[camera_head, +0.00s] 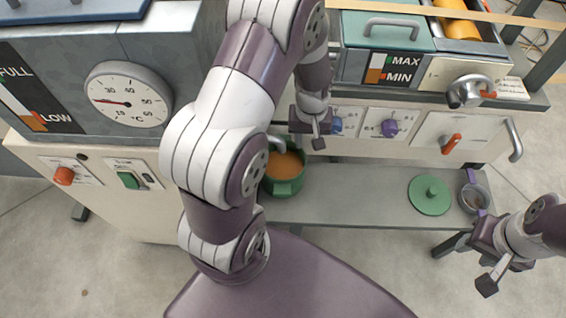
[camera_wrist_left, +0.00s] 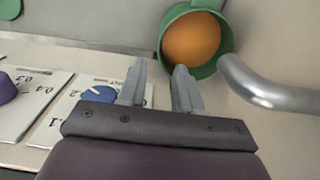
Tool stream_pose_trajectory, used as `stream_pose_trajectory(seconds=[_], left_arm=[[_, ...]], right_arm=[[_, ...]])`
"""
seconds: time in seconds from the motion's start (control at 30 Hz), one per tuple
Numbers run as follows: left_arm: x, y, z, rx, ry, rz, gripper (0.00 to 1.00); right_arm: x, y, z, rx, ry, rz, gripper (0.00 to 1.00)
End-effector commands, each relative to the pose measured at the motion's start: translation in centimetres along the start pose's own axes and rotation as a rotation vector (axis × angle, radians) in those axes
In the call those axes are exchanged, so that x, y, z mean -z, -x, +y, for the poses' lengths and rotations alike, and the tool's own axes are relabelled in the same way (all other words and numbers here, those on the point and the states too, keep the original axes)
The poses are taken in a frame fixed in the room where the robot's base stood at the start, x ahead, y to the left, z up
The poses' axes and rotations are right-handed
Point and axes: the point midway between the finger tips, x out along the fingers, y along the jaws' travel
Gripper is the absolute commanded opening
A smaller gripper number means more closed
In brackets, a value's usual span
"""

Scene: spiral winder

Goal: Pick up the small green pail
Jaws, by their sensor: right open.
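The small green pail (camera_head: 284,187) stands on the grey shelf, with orange contents showing in its open top. In the left wrist view the pail (camera_wrist_left: 222,62) is just beyond the fingertips. My left gripper (camera_head: 318,140) hangs above and to the right of the pail in the head view. In the left wrist view this gripper (camera_wrist_left: 159,68) has its fingers apart with nothing between them. My arm passes close to the pail's left side in the head view. My right gripper (camera_head: 486,268) is open and empty at the lower right, away from the pail.
A metal spout (camera_wrist_left: 262,88) is close to the pail's rim. The shelf (camera_head: 350,195) is clear between pail and lid. The machine front has knobs (camera_head: 389,128) above the shelf.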

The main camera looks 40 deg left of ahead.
Motion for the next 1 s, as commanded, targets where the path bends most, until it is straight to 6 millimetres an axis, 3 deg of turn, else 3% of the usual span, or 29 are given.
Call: stream_pose_trajectory(seconds=[0.03,0.13,0.43,0.67,0.9,1.0], left_arm=[[0.3,0.1,-0.2,0.003,0.025,-0.006,0.34],[0.5,-1.6,-0.3,0.006,0.051,-0.012,0.34],[0.4,-9.5,-0.3,0.006,0.050,-0.012,0.34],[0.4,-11.6,-0.3,0.004,0.049,-0.009,0.34],[0.4,-15.7,-0.3,0.005,0.049,-0.010,0.34],[0.4,-16.1,-0.3,0.004,0.049,-0.009,0.34]], right_arm=[[0.1,0.8,0.0,0.000,0.000,0.000,0.43],[0.1,0.4,0.0,0.000,0.000,0.000,0.43],[-0.3,-2.4,0.0,0.000,0.000,0.000,0.43],[-0.3,-2.9,0.0,0.000,0.000,0.000,0.43],[-0.5,-4.5,0.0,0.000,0.000,0.000,0.43],[-0.5,-4.4,0.0,0.000,0.000,0.000,0.43]])
